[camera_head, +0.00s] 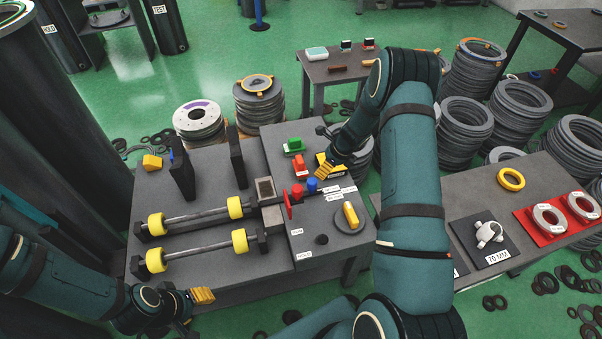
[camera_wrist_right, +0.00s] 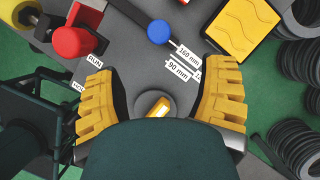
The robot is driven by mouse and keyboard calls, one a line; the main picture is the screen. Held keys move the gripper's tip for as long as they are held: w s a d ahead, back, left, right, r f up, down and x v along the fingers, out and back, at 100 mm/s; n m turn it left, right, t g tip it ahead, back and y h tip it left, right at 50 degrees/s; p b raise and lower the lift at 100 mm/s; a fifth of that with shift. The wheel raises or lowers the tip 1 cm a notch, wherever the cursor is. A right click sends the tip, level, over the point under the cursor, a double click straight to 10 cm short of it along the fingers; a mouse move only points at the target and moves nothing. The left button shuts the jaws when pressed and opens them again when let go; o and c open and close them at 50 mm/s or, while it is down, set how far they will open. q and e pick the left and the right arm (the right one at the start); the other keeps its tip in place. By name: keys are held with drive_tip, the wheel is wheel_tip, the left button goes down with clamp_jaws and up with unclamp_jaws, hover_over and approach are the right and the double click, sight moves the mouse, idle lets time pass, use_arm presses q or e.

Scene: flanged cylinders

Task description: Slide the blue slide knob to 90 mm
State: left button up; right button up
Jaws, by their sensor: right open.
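The blue slide knob (camera_head: 312,184) stands on the grey panel at the right end of the bench, beside a red knob (camera_head: 297,192). In the right wrist view the blue knob (camera_wrist_right: 159,32) is at top centre, beyond the fingers. The 160 mm label (camera_wrist_right: 188,54) is nearer to it than the 90 mm label (camera_wrist_right: 178,71). My right gripper (camera_wrist_right: 160,100) is open and empty; its yellow fingertips (camera_head: 323,170) show above the panel in the head view. My left gripper (camera_head: 203,296) is at the bench's front left, away from the knob; its opening is unclear.
Rods with yellow rollers (camera_head: 155,260) cover the bench's left part.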

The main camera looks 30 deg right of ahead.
sight(313, 181)
drive_tip(key=b+x, duration=0.1)
drive_tip(key=x, duration=0.5)
drive_tip(key=b+x, duration=0.1)
drive_tip(key=x, duration=0.6)
drive_tip(key=shift+s+a+f+b, duration=0.1)
drive_tip(key=shift+s+f+b, duration=0.05)
drive_tip(key=shift+f+b, duration=0.2)
drive_tip(key=shift+c, duration=0.3)
clamp_jaws()
